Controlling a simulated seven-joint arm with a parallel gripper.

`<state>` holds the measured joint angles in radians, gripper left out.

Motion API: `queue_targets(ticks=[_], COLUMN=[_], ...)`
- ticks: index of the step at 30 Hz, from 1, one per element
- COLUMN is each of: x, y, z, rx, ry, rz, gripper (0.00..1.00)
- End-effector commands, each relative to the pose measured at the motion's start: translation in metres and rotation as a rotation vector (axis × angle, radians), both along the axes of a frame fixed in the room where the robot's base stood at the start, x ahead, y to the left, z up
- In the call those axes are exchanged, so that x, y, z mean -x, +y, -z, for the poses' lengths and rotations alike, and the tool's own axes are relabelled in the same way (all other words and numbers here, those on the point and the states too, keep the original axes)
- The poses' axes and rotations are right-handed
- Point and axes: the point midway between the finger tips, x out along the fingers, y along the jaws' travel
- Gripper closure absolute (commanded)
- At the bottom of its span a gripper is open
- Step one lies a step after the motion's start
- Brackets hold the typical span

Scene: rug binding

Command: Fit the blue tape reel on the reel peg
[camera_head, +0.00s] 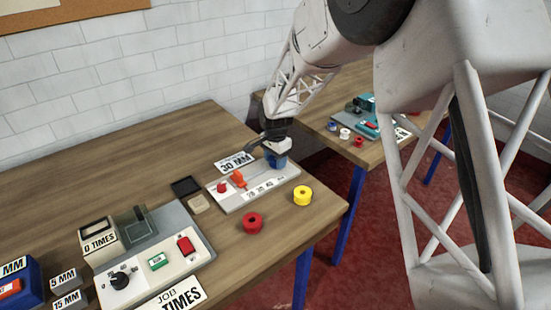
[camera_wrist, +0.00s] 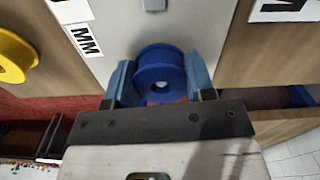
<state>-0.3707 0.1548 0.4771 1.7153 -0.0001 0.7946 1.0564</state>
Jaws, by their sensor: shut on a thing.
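My gripper (camera_head: 276,158) is over the back right end of the pale plate (camera_head: 252,203) on the near table. In the wrist view its two blue fingers (camera_wrist: 160,66) are shut on the blue tape reel (camera_wrist: 158,66), one on each side. The reel's round face and centre hole are in view; a small pale spot shows in the hole. In the head view the reel and the blue fingers blend together. I cannot make out the reel peg, and cannot tell whether the reel is on it or touches the plate.
A yellow reel (camera_head: 303,196) and a red reel (camera_head: 252,223) lie in front of the plate. A "30 MM" card (camera_head: 234,163) is behind. A grey machine (camera_head: 155,260) stands at left.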

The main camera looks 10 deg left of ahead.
Motion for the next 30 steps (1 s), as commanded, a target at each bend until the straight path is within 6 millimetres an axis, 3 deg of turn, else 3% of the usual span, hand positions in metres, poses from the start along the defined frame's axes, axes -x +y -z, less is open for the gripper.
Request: queue_targets(ticks=[1,6,20,30], x=[0.000,0.000,0.000,-0.001], y=[0.000,0.000,0.000,0.000], z=[0.000,0.000,-0.006,-0.043], rx=[0.000,0.000,0.000,-0.001], ry=[0.000,0.000,-0.001,-0.002], rz=[0.000,0.000,0.000,0.000], gripper=[0.48,0.22,0.21,0.21])
